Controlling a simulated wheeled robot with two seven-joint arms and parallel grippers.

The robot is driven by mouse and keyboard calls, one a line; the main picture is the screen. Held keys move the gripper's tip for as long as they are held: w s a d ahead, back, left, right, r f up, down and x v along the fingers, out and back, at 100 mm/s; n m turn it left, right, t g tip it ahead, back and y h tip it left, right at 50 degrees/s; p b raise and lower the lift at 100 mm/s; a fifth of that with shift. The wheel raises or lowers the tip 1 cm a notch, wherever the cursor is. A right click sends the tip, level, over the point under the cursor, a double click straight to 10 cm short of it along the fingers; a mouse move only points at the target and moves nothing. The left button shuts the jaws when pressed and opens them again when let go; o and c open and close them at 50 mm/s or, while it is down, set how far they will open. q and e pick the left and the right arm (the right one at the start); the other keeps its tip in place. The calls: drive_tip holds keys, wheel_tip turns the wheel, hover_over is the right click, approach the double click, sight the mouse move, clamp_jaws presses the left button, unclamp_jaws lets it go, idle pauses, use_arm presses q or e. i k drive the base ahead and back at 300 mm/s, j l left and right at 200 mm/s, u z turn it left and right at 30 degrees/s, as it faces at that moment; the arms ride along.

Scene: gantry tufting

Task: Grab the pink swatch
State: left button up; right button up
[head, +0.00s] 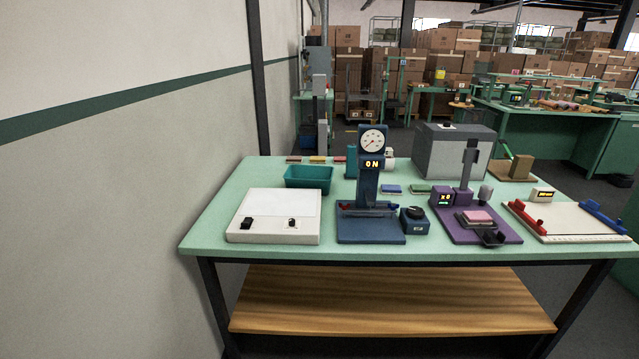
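The pink swatch (477,216) is a small flat piece. It lies on the dark stage of a purple stand (508,236) at the right of the green table (290,262). The stand has an upright column behind the swatch and a small display to its left. A dark part sits in front of the swatch. Neither of my grippers is in view.
A white box (275,230), a teal bin (309,176), a blue gauge stand (370,238) and a dark knob box (414,220) stand left of the purple stand. A white board (570,228) with red and blue clamps lies to its right. A grey box (452,155) stands behind.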

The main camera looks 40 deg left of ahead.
sight(471, 218)
drive_tip(key=i+j, duration=0.2)
drive_tip(key=j, duration=0.15)
drive_tip(key=i+j+z, duration=0.2)
drive_tip(key=j+z, duration=0.15)
drive_tip(key=i+j+z, duration=0.1)
drive_tip(key=j+z, duration=0.25)
drive_tip(key=i+j+z, duration=0.1)
drive_tip(key=j+z, duration=0.55)
drive_tip(key=j, duration=0.15)
drive_tip(key=z, duration=0.45)
